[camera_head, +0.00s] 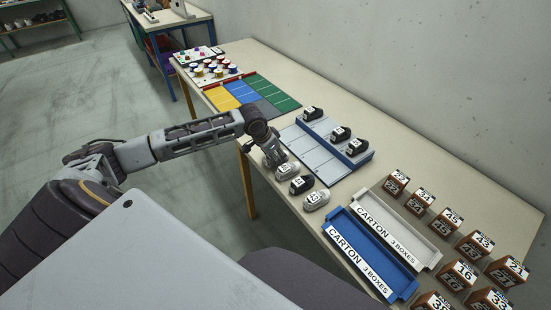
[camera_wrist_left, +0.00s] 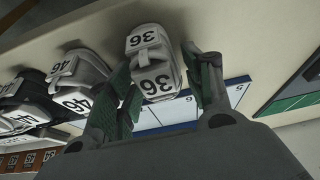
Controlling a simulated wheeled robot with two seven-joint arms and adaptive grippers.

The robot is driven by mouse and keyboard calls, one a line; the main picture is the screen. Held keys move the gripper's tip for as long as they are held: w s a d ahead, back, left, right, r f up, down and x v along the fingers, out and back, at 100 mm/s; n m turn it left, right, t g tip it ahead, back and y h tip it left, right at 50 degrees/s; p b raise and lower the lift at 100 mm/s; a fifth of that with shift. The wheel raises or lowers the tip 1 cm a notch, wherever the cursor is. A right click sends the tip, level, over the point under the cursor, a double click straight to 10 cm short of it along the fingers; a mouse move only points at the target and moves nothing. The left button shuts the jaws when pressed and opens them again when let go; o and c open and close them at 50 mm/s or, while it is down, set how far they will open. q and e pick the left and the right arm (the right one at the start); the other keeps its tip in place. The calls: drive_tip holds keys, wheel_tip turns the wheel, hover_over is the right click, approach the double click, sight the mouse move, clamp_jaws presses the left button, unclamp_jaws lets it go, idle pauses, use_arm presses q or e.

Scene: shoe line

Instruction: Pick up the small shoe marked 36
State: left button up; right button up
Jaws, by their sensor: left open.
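The small shoe marked 36 is white and grey, with its number on white labels; it shows in the left wrist view (camera_wrist_left: 152,65). In the head view it seems to be the pale shoe (camera_head: 288,171) at the far end of a short row near the table's front edge. My left gripper (camera_wrist_left: 162,65) is open, with its green-padded fingers on either side of the shoe. A gap shows on the right; on the left I cannot tell whether the finger touches. In the head view my left gripper (camera_head: 275,158) partly hides the shoe. My right gripper is not in view.
A shoe marked 46 (camera_wrist_left: 78,78) sits close beside the left finger. A grey rack (camera_head: 312,150) with several black shoes lies behind the row. A blue carton tray (camera_head: 372,258), a grey carton tray (camera_head: 398,232) and several numbered brown boxes (camera_head: 397,183) stand to the right.

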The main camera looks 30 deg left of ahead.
use_arm(q)
drive_tip(key=c, duration=0.8)
drive_tip(key=shift+r+p, duration=0.3)
drive_tip(key=shift+r, duration=4.75)
